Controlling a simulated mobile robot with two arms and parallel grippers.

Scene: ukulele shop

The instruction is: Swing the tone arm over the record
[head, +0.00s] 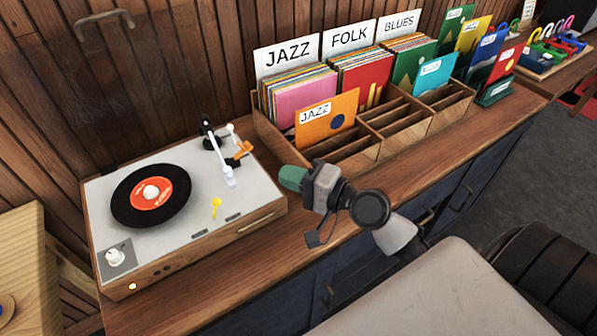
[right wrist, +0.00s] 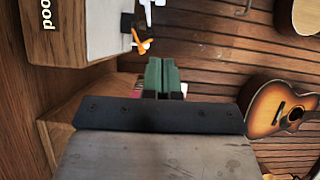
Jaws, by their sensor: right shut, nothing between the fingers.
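The turntable (head: 185,240) stands on the wooden counter at the left of the head view. A black record (head: 125,207) with an orange label lies on it. The white tone arm (head: 220,157) is to the right of the record, its head apart from the disc. An orange piece (head: 240,151) is beside the arm's base. My right gripper (head: 285,177), with green fingers, is shut and empty, right of the turntable and apart from the tone arm. In the right wrist view its fingers (right wrist: 160,77) are together, with part of the tone arm (right wrist: 147,12) beyond. My left gripper is not in view.
A wooden record crate (head: 372,148) with sleeves and JAZZ, FOLK and BLUES cards stands behind my right gripper. A yellow piece (head: 216,207) and a white knob (head: 115,257) are on the turntable top. A guitar (right wrist: 275,112) hangs on the slatted wall.

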